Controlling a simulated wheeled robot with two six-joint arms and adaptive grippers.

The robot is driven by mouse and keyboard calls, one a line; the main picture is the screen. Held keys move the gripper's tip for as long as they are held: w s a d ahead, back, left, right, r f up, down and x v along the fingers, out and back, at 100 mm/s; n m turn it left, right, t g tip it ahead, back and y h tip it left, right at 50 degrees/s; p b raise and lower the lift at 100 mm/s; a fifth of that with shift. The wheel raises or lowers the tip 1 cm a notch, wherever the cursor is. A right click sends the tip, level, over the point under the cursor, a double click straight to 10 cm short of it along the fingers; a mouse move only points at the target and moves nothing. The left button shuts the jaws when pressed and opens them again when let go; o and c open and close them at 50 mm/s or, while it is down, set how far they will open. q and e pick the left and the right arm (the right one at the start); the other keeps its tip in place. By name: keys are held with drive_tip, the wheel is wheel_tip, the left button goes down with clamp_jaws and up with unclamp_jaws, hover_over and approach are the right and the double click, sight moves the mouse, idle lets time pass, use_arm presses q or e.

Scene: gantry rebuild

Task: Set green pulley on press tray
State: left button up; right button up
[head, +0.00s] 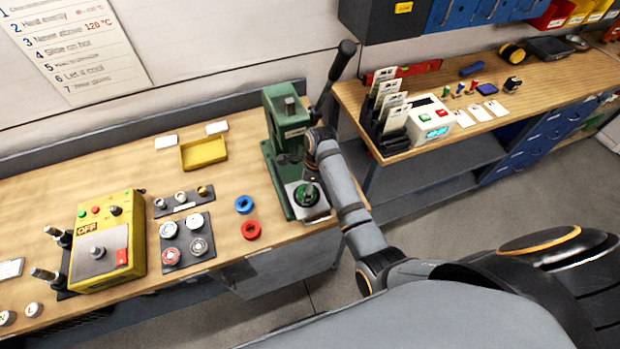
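The green pulley (307,194) sits at the foot of the green arbor press, on a pale metal tray (318,216) at the bench's front edge. It looks flat on the tray, though its underside is hidden. The press (281,110) stands upright with its dark lever (341,61) raised to the right.
A blue ring (244,204) and a red ring (250,230) lie left of the press. A yellow tray (203,153), a dark plate of round parts (187,242) and a yellow control box (105,240) are farther left. A second bench (440,140) stands right.

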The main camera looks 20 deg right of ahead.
wheel_tip(320, 180, up, 10)
drive_tip(key=d, duration=0.1)
drive_tip(key=shift+s+d, duration=0.2)
drive_tip(key=shift+s, duration=0.15)
idle(0.5)
drive_tip(key=s+d+f+n+t+h, duration=0.15)
drive_tip(key=s+d+n, duration=0.25)
drive_tip(key=s+n, duration=0.65)
drive_tip(key=s+d+f+n+t+h, duration=0.15)
drive_tip(key=s+d+n, duration=0.25)
drive_tip(key=s+n, duration=0.7)
wheel_tip(320, 180, down, 30)
drive_tip(key=w+d+n+g+b, duration=0.1)
drive_tip(key=w+d+n+b, duration=0.1)
drive_tip(key=b, duration=0.5)
drive_tip(key=s+f+b, duration=0.3)
drive_tip(key=s+f, duration=0.7)
drive_tip(key=f, duration=0.3)
drive_tip(key=s+d+f+g+b, duration=0.1)
drive_tip(key=s+f+b, duration=0.2)
drive_tip(key=s+f, duration=0.7)
wheel_tip(320, 180, down, 3)
drive_tip(key=shift+d+r+g+y, duration=0.1)
drive_tip(key=shift+d+g+y, duration=0.05)
drive_tip(key=shift+g+y, duration=0.15)
